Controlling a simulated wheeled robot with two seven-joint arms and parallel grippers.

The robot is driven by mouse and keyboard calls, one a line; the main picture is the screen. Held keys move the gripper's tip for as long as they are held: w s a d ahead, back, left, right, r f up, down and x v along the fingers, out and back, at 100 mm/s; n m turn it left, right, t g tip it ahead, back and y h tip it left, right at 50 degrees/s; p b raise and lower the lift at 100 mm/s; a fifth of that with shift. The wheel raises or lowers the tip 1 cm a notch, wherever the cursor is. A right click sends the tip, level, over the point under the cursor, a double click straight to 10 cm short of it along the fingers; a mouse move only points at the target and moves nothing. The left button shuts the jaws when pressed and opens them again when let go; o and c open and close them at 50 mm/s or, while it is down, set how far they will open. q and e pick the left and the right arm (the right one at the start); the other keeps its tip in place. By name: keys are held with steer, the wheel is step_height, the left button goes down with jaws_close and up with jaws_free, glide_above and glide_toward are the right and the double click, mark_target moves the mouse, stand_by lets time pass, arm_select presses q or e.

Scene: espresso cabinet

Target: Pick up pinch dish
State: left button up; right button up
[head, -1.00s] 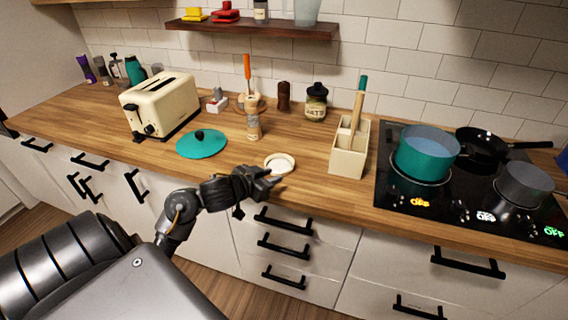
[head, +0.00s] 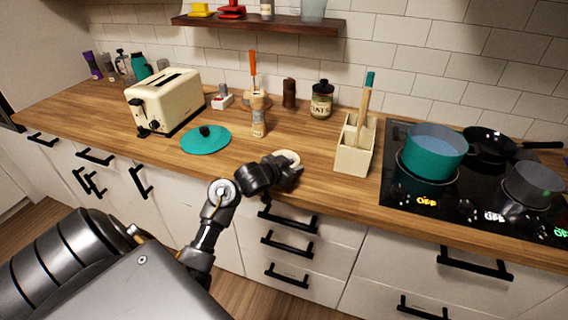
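The pinch dish (head: 287,156) is a small, round, cream-white dish on the wooden counter, near its front edge. My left gripper (head: 293,172) is at its near side and hides the front part of the dish. I cannot tell whether the fingers touch the dish, or whether they are open or shut, because the dark hand is seen from behind. My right gripper is not in view.
A teal lid (head: 206,139) lies to the left, with a spice jar (head: 259,115) behind the dish. A cream utensil holder (head: 355,150) stands to the right, before the hob (head: 400,195) with its teal pot (head: 433,152). The counter around the dish is clear.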

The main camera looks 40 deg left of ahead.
arm_select(q)
jaws_close()
steer(key=shift+r, duration=0.1)
stand_by(0.6)
